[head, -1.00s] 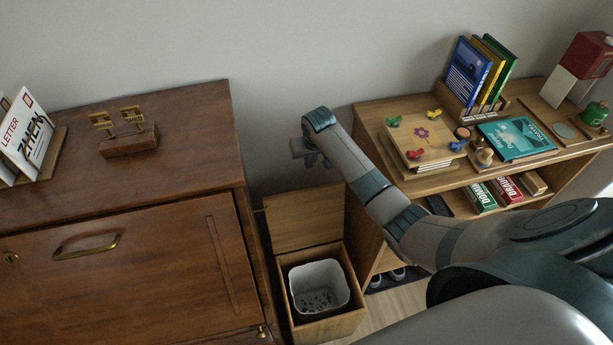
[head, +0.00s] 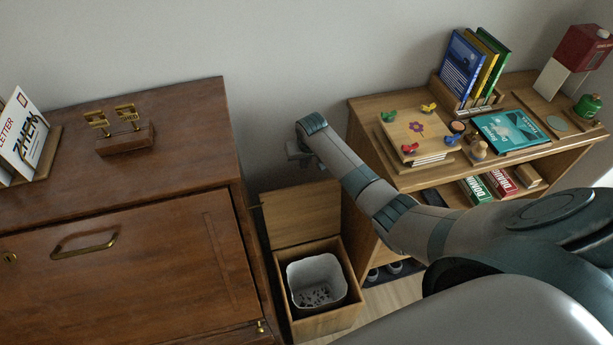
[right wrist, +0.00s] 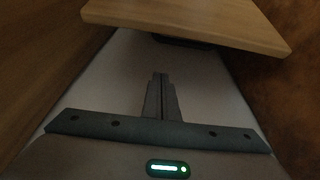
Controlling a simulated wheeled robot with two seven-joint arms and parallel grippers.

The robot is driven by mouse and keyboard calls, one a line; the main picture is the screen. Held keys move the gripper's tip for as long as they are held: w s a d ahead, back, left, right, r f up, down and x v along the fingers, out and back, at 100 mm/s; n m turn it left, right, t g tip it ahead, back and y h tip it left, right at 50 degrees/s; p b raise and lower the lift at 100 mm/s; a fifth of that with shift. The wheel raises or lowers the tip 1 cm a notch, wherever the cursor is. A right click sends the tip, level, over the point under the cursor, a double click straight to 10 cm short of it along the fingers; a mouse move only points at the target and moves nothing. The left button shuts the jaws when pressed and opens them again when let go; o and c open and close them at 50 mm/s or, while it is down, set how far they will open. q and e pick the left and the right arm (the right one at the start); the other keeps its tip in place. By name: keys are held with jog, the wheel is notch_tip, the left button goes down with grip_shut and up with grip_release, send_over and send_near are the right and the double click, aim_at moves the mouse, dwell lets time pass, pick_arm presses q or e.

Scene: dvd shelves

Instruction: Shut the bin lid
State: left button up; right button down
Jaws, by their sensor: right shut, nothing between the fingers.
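The wooden bin (head: 331,322) stands on the floor between the brown cabinet and the shelf. Its lid (head: 302,215) is open, standing up at the back by the wall. A white liner (head: 317,282) with dark bits in it shows inside the bin. My right gripper (head: 305,162) is above and behind the top edge of the lid, near the wall. In the right wrist view its fingers (right wrist: 161,76) are shut and empty, and the lid's wooden panel (right wrist: 190,20) shows beyond them, apart from the fingertips. My left gripper is not in view.
A brown cabinet (head: 130,245) stands close on the bin's left.

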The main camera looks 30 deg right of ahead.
jog(key=f+p, duration=0.1)
jog(key=s+f, duration=0.1)
jog(key=f, duration=0.1)
jog(key=s+f+p, duration=0.1)
jog(key=shift+s+a+f+p, duration=0.15)
jog(key=shift+a+f+p, duration=0.1)
jog(key=shift+f+p, duration=0.1)
dwell(0.4)
jog(key=shift+s, duration=0.1)
dwell(0.3)
